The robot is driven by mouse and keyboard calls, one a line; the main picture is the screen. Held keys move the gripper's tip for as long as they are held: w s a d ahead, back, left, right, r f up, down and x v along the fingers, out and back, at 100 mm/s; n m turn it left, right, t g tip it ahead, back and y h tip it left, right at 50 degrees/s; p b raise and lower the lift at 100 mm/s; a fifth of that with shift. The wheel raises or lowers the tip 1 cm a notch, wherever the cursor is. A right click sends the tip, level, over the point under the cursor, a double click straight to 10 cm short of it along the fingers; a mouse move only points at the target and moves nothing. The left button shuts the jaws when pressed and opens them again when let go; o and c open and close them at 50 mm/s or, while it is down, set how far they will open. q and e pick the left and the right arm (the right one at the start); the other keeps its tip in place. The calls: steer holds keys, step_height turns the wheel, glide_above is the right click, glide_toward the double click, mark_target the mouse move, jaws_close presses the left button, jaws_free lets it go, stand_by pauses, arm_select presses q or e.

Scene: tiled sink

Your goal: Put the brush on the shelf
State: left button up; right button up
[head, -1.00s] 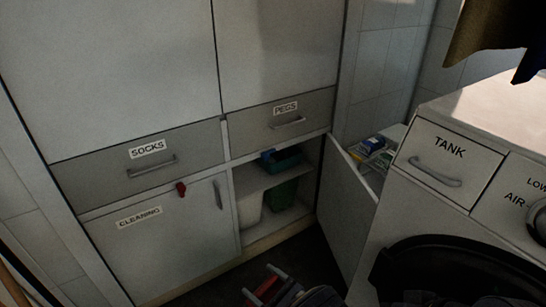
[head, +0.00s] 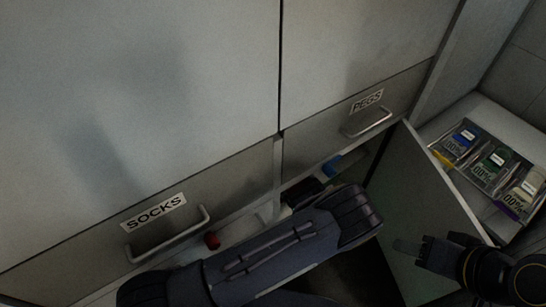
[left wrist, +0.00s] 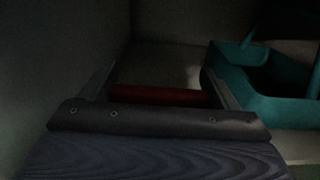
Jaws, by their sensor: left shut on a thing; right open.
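The brush shows only as a red bar (left wrist: 158,95) in the left wrist view; the rest of it is hidden. My left gripper (left wrist: 158,84) is shut on it, one finger at each end of the red part. They are inside the open cabinet, beside a teal tub and above or on a pale shelf surface (left wrist: 300,145); I cannot tell whether the brush touches it. In the head view my left arm crosses toward the opening and its fingertips are hidden. My right gripper (head: 408,247) is open and empty in front of the open cabinet door.
The teal tub (left wrist: 240,85) stands right of the brush; a cabinet wall (left wrist: 65,60) is close on the left. The open door (head: 430,185) swings out on the right. The drawers marked SOCKS (head: 150,225) and PEGS (head: 365,103) are shut. Another drawer (head: 490,165) holds several packets.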

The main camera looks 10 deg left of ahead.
mark_target(293, 187)
arm_select(q)
steer(key=b+x, duration=0.1)
steer(key=x, duration=0.9)
steer(key=shift+w+a, duration=0.2)
steer(key=shift+a, duration=0.05)
steer(key=shift+f+b, duration=0.95)
steer(key=shift+f, duration=0.8)
steer(key=shift+f, duration=0.15)
steer(key=o, duration=1)
steer(key=shift+o, duration=0.2)
steer(key=shift+r, duration=0.2)
steer(key=p+v, duration=0.2)
steer(key=v, duration=1)
